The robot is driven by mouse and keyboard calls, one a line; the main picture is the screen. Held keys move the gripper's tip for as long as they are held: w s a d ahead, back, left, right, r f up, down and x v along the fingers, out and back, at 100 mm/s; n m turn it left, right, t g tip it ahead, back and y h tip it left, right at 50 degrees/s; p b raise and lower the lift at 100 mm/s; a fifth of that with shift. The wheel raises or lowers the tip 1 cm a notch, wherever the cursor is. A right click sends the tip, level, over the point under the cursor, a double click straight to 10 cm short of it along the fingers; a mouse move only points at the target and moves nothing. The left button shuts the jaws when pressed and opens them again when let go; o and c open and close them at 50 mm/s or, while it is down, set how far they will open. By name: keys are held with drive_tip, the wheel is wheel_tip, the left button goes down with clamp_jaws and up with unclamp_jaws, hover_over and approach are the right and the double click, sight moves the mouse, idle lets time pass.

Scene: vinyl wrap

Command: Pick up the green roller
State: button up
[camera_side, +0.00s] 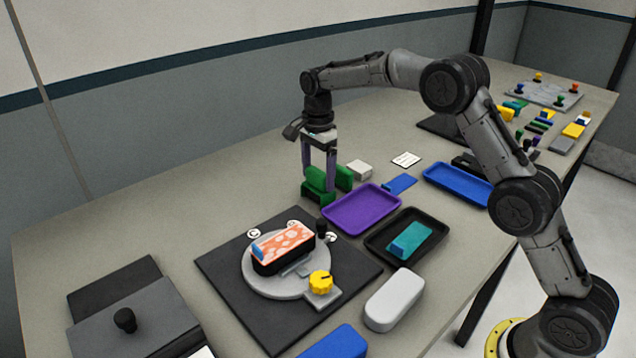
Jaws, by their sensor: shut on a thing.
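The green roller (343,177) is a dark green piece behind the purple tray, near the back of the table. My gripper (319,187) points down at it, with its two purple fingers reaching to the green part on the left. The gripper is shut on the green roller. The fingertips are partly hidden by the green part in front, and I cannot tell whether the roller touches the table.
A purple tray (387,224) lies just right of my gripper. A black tray (436,254) holds a teal block. A round grey turntable (258,287) with a patterned block stands in front. A small white block (359,169) sits close behind the roller. Bare table lies to the left.

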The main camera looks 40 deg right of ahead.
drive_tip(key=shift+c, duration=0.6)
drive_tip(key=shift+r, duration=0.1)
drive_tip(key=shift+r, duration=0.55)
wheel_tip(320, 180, up, 2)
drive_tip(key=shift+r, duration=0.2)
drive_tip(key=s+r, duration=0.9)
drive_tip(key=s, duration=0.5)
drive_tip(key=shift+r, duration=0.2)
